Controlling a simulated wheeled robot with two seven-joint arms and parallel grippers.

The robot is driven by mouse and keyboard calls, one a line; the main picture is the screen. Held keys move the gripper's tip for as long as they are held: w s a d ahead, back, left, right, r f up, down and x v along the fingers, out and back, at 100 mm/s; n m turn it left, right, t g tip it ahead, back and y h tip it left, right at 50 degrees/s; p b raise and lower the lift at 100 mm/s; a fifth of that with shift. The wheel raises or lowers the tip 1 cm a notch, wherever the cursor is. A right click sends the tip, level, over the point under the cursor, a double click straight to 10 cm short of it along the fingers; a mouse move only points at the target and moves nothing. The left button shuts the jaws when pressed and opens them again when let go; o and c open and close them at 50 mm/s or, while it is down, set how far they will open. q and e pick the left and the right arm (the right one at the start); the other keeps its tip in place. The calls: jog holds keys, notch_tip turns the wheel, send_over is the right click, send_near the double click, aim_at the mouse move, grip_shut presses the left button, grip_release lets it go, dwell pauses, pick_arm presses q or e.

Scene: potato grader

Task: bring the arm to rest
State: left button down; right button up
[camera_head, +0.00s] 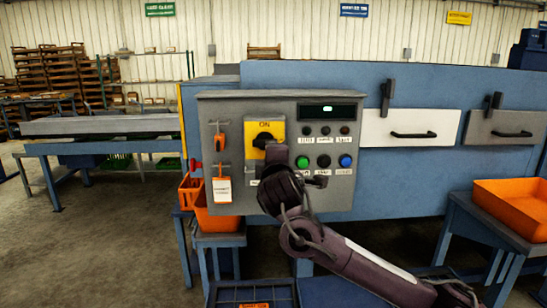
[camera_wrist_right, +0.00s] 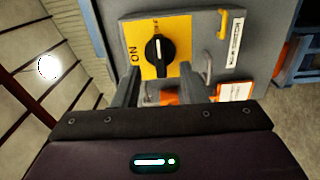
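My right arm (camera_head: 360,270) rises from the lower right in the head view. Its dark gripper (camera_head: 275,172) is in front of the grey control panel (camera_head: 232,110), just below the black rotary switch (camera_head: 264,138) on its yellow plate. In the right wrist view the two fingers (camera_wrist_right: 158,76) stand apart with nothing held between them. The switch (camera_wrist_right: 158,50) shows beyond the fingertips, clear of them, its knob along the ON direction's cross axis. The yellow plate (camera_wrist_right: 180,45) carries the word ON. My left gripper is not in view.
Green, black and blue buttons (camera_head: 324,161) sit close right of the gripper. An orange padlock (camera_head: 220,137) and a tag (camera_head: 222,190) hang at the panel's left. Orange bins (camera_head: 217,220) stand below; an orange tray (camera_head: 512,205) is at right. Open floor lies left.

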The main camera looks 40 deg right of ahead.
dwell(0.3)
jog(key=s+a+f+m+g+y, duration=0.1)
jog(key=s+a+f+g+y, duration=0.15)
jog(key=a+f, duration=0.4)
jog(key=s+a+f+m+g+y, duration=0.1)
jog(key=s+a+f+y, duration=0.15)
jog(key=f, duration=0.75)
jog(key=s+a+f+m+g+y, duration=0.1)
jog(key=s+a+f+y, duration=0.15)
jog(key=a+f, duration=0.4)
jog(key=s+a+f+m+g+y, duration=0.1)
jog(key=s+a+f+m+g, duration=0.2)
jog(key=s+f, duration=0.6)
jog(key=s+a+f+m+g+y, duration=0.15)
jog(key=s+f+m+g, duration=0.35)
jog(key=s, duration=0.8)
notch_tip(320, 180, down, 29)
jog(key=s+n, duration=0.2)
jog(key=s+d+f+g, duration=0.1)
jog(key=s+d+f, duration=0.1)
jog(key=s+f, duration=1.7)
jog(key=shift+s+d+f+g, duration=0.35)
jog(key=shift+s+d+f, duration=0.05)
jog(key=shift+s, duration=0.05)
